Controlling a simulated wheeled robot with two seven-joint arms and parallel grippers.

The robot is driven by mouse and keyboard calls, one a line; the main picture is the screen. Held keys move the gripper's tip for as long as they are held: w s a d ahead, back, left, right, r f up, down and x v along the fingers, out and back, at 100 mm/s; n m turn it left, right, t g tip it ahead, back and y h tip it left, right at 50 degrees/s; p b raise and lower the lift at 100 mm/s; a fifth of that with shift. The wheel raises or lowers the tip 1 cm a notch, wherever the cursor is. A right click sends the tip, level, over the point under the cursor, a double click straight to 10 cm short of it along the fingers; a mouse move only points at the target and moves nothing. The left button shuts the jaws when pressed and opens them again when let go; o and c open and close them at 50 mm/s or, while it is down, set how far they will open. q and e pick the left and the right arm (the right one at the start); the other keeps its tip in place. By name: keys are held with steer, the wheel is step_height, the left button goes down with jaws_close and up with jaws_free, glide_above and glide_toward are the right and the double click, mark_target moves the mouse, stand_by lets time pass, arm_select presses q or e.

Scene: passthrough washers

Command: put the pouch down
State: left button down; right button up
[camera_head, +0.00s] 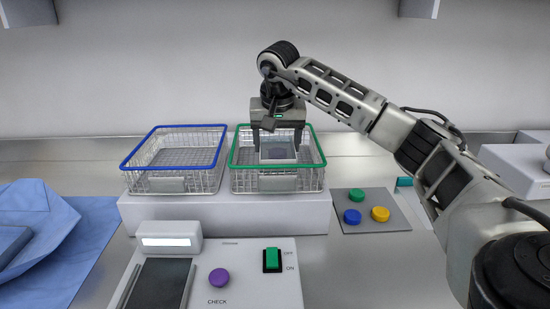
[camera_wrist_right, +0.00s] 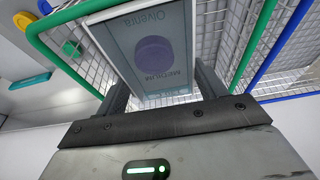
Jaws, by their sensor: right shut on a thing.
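The pouch (camera_head: 278,149) is a pale, flat packet with a grey-blue panel. In the right wrist view the pouch (camera_wrist_right: 152,48) shows printed lettering and a purple round mark. My right gripper (camera_head: 278,130) is shut on it, one finger on each side. The gripper points down over the green-rimmed wire basket (camera_head: 323,160), and the pouch is within the outline of its rim. I cannot tell whether the pouch touches the basket floor. My left gripper is not in view.
A blue-rimmed wire basket (camera_head: 128,163) stands left of the green one, both on a white block (camera_head: 225,215). In front is a panel with a purple button (camera_head: 219,278) and a green switch (camera_head: 272,259). A plate with coloured buttons (camera_head: 371,222) lies right. Blue cloth (camera_head: 85,240) lies left.

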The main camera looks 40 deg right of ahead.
steer(key=shift+f, duration=2.05)
steer(key=shift+f, duration=0.1)
steer(key=o, duration=0.9)
steer(key=shift+f, duration=0.1)
steer(key=shift+o, duration=0.2)
steer(key=v, duration=1.2)
steer(key=shift+r, duration=0.2)
